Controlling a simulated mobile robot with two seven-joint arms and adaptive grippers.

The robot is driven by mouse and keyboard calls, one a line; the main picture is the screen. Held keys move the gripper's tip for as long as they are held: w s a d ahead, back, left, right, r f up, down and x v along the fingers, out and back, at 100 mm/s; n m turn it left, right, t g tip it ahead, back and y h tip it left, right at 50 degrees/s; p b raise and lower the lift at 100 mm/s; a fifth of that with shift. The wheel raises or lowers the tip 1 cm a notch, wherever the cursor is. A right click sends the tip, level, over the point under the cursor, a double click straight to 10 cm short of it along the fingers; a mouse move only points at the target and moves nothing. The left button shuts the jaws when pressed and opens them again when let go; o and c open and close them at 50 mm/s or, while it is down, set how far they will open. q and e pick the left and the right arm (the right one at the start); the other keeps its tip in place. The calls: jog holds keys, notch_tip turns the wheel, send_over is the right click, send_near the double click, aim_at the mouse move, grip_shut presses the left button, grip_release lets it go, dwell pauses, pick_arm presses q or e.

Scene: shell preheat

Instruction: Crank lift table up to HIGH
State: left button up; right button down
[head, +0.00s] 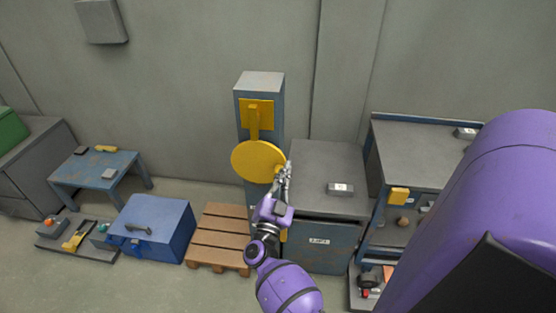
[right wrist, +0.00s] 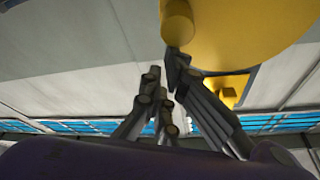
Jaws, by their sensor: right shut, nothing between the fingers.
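A round yellow crank wheel (head: 257,161) is mounted on the front of a blue-grey column (head: 262,84). A yellow bracket (head: 256,110) is above the wheel. In the right wrist view the wheel (right wrist: 250,35) fills the upper right, and its stubby round handle (right wrist: 178,24) sticks out toward the camera. My right gripper (head: 285,174) is at the wheel's right edge. Its fingers (right wrist: 166,82) are shut and empty, with the tips just below the handle; I cannot tell whether they touch it. My left gripper is not in view.
Right of the column is a grey-topped cabinet (head: 315,160) with a small grey block (head: 340,188) and a label. A shelf unit (head: 405,135) stands further right. A wooden pallet (head: 219,225), blue chest (head: 165,215) and low blue table (head: 75,170) are left.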

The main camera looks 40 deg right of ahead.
notch_tip(320, 180, down, 4)
jog(key=m+g+b, duration=0.1)
jog(key=m, duration=0.1)
jog(key=m+g+b, duration=0.1)
jog(key=m, duration=0.1)
jog(key=shift+s+d+f+m, duration=0.1)
jog(key=shift+s+f+m, duration=0.1)
jog(key=shift+m, duration=0.2)
jog(key=shift+f, duration=0.1)
